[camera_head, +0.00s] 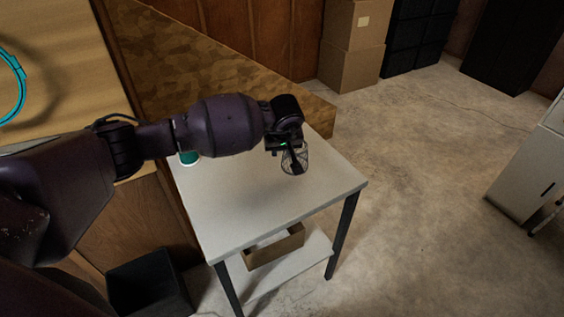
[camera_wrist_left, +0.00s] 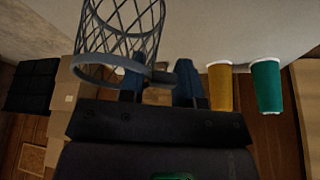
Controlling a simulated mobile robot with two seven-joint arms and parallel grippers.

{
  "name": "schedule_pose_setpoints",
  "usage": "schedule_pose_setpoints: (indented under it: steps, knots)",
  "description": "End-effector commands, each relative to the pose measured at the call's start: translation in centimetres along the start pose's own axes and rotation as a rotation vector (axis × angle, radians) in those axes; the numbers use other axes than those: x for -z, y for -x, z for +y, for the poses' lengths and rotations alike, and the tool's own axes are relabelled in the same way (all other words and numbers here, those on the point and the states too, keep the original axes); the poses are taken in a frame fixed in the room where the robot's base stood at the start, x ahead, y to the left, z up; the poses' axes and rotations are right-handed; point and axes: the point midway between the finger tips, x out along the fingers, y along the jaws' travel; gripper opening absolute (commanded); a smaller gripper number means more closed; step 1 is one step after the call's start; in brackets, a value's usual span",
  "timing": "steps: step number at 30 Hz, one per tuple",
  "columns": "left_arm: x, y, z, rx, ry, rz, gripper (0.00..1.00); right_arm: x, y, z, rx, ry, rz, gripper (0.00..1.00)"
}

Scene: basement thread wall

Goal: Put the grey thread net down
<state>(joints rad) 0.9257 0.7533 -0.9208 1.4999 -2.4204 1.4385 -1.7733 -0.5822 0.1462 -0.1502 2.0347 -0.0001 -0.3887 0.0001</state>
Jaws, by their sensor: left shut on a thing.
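The grey thread net (camera_head: 296,159) is a small open mesh basket with a solid rim. It hangs below my left gripper (camera_head: 285,148), over the white table (camera_head: 262,205). In the left wrist view the net (camera_wrist_left: 122,38) shows large, with its rim close to the fingers. My left gripper (camera_wrist_left: 161,80) is shut on a short tab at the net's rim, between its two blue-grey fingers. I cannot tell whether the net touches the tabletop. My right gripper is not in view.
A green cup-like thing (camera_head: 188,158) stands at the table's left edge, partly behind my arm. A yellow one (camera_wrist_left: 220,88) is beside it in the wrist view. The table's front and right are clear. A cardboard box (camera_head: 273,250) sits on the lower shelf.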

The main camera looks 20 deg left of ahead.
Motion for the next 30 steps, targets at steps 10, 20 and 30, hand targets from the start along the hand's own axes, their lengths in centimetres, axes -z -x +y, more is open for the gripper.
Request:
schedule_pose_setpoints:
  steps: [10, 20, 30]
  knots:
    - [-1.1, -2.5, 0.0, 0.0, 0.001, -0.003, 0.09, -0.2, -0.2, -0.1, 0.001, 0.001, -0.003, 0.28]
    - [-1.9, -4.8, 0.0, -0.001, 0.0, 0.001, 0.09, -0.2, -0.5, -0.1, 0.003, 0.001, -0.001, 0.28]
    - [-2.0, -5.0, 0.0, -0.001, 0.0, 0.0, 0.45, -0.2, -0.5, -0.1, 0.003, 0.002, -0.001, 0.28]
